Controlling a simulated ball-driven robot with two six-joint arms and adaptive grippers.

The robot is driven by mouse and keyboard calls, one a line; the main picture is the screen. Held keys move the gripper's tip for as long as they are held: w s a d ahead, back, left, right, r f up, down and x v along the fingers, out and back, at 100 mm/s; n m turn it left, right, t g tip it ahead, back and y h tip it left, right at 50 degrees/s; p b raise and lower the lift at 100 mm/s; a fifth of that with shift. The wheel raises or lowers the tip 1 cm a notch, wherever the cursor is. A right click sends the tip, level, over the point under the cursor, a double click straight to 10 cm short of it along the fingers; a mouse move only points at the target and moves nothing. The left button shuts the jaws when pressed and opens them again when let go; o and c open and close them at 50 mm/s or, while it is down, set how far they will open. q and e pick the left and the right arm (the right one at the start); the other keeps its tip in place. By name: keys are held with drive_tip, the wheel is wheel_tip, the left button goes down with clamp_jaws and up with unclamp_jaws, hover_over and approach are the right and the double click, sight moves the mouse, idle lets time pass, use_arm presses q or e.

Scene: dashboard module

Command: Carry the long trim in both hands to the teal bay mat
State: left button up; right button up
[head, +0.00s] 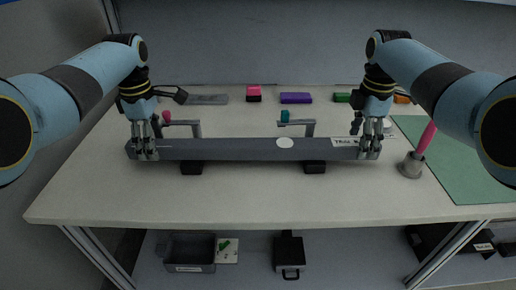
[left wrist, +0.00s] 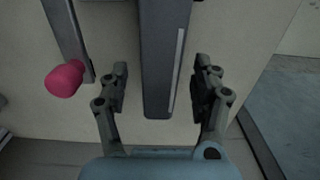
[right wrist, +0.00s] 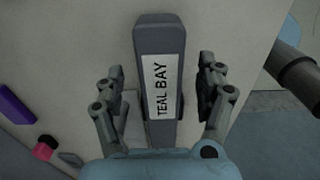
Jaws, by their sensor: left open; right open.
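The long trim (head: 240,149) is a dark grey bar lying level across two black supports on the table. It has a white round spot and a white label at its right end; the label reads TEAL BAY in the right wrist view (right wrist: 161,85). My left gripper (head: 146,155) is open at the trim's left end, its fingers on either side of the bar (left wrist: 164,60) with gaps. My right gripper (head: 370,152) is open around the labelled right end, fingers apart from the sides. The teal bay mat (head: 460,165) lies on the table at the right, partly hidden by my right arm.
A pink-handled tool in a grey holder (head: 411,165) stands between the trim's right end and the mat. Brackets with a pink knob (head: 167,116) and a teal knob (head: 285,116) stand behind the trim. Coloured blocks, including a purple one (head: 296,98), line the back. The front table strip is clear.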

use_arm(q)
drive_tip(key=shift+f, duration=0.65)
use_arm(e)
drive_tip(key=shift+f, duration=0.65)
use_arm(q)
drive_tip(key=shift+c, duration=0.5)
use_arm(e)
drive_tip(key=shift+c, duration=0.4)
use_arm(q)
drive_tip(key=c, duration=1.1)
use_arm(e)
drive_tip(key=c, duration=1.1)
use_arm(q)
clamp_jaws()
use_arm(e)
clamp_jaws()
